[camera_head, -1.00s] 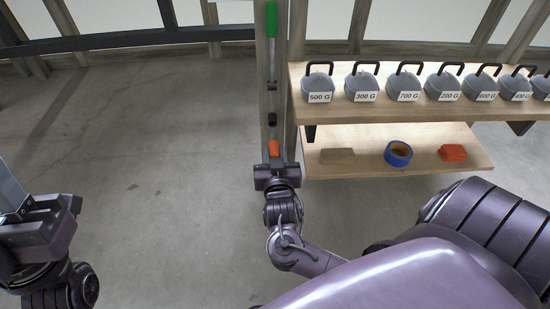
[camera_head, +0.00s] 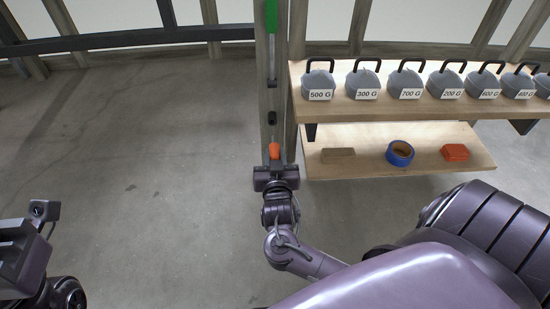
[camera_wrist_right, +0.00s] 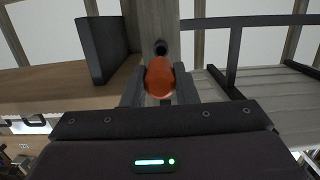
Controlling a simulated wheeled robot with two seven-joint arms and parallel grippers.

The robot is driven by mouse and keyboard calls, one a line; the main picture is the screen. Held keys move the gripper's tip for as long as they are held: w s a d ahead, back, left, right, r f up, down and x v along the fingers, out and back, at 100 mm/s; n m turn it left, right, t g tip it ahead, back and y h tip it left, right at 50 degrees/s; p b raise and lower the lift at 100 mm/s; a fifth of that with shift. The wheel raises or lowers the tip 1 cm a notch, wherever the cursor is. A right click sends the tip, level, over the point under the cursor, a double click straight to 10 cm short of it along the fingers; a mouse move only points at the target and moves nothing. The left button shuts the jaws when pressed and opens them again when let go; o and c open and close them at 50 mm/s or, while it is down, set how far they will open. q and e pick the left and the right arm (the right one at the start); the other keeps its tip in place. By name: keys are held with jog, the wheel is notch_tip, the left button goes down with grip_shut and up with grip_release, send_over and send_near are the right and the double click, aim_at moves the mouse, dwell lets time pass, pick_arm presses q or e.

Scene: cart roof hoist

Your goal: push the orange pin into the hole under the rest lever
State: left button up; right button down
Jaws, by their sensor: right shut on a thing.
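The orange pin (camera_head: 274,150) is between the fingers of my right gripper (camera_head: 275,164), which is shut on it in front of the wooden post (camera_head: 281,95). In the right wrist view the pin (camera_wrist_right: 160,77) shows end-on between both fingers, just below a small dark part (camera_wrist_right: 161,47) on the post. A lever with a green handle (camera_head: 272,17) runs up the post. A black fitting (camera_head: 272,118) sits on the post above the pin. I cannot make out the hole itself. My left gripper (camera_head: 20,250) is at the left edge, its fingers out of frame.
Right of the post, an upper shelf (camera_head: 400,111) carries several grey labelled weights (camera_head: 363,83). The lower shelf (camera_head: 350,170) holds a brown block (camera_head: 338,155), a blue tape roll (camera_head: 400,153) and an orange box (camera_head: 455,152). The floor (camera_head: 170,180) left of the post is clear.

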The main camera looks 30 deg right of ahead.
aim_at(274, 143)
jog(key=shift+r+x, duration=0.15)
jog(key=shift+x, duration=0.85)
jog(key=shift+r+x, duration=0.15)
jog(key=shift+x, duration=0.85)
jog(key=shift+w, duration=0.1)
jog(key=shift+p, duration=0.35)
jog(key=shift+p, duration=0.5)
jog(key=shift+w+d, duration=0.15)
dwell(0.6)
jog(key=shift+x, duration=1.15)
jog(key=shift+w+d+r+b, duration=0.2)
jog(key=shift+w+d+b, duration=0.25)
jog(key=shift+w, duration=0.4)
jog(key=c, duration=1.1)
grip_release()
